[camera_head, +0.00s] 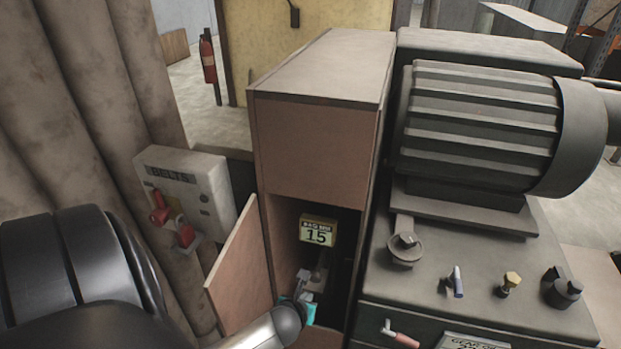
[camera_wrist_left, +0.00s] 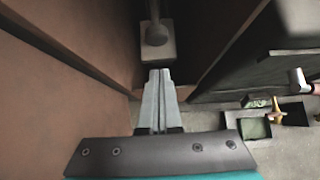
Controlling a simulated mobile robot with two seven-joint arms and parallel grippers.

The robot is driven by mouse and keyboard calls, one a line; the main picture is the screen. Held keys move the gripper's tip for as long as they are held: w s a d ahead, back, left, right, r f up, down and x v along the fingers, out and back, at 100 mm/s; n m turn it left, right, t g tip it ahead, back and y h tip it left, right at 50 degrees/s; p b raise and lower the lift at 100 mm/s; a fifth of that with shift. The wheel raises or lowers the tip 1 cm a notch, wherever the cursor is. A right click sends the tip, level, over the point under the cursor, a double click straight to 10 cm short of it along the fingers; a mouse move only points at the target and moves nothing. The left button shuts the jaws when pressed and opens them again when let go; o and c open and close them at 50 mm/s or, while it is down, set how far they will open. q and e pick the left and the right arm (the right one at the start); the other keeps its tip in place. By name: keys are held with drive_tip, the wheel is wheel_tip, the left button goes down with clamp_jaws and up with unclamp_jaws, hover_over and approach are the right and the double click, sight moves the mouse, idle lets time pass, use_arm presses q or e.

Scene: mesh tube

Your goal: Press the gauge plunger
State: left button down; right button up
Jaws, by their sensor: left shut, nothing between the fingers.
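The gauge (camera_head: 318,232) is a small yellow-framed box with a pale display reading 15, inside the open cabinet. Below it a grey plunger (camera_head: 318,272) stands partly hidden behind my gripper. In the left wrist view the plunger shows as a grey rod with a rounded end (camera_wrist_left: 156,33) at a pale block, just beyond the fingertips. My left gripper (camera_head: 304,276) reaches into the cabinet opening, with its fingers shut and empty. In the left wrist view the closed fingertips (camera_wrist_left: 159,73) point at the block; I cannot tell whether they touch it. My right gripper is not in view.
The cabinet (camera_head: 315,150) has narrow side walls close to the gripper, and its open door (camera_head: 240,262) stands at the left. A belts box (camera_head: 205,185) hangs left of it. A motor machine (camera_head: 480,130) with several knobs stands close on the right.

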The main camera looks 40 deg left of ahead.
use_arm(q)
drive_tip(key=p+v, duration=0.1)
drive_tip(key=v, duration=0.5)
drive_tip(key=shift+p, duration=0.3)
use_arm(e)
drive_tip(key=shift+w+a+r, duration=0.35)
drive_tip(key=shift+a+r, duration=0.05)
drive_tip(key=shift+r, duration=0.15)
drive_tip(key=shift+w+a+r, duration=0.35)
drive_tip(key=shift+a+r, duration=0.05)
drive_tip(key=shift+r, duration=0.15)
use_arm(q)
drive_tip(key=shift+a, duration=0.1)
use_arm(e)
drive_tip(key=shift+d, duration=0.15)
use_arm(q)
drive_tip(key=shift+s, duration=0.1)
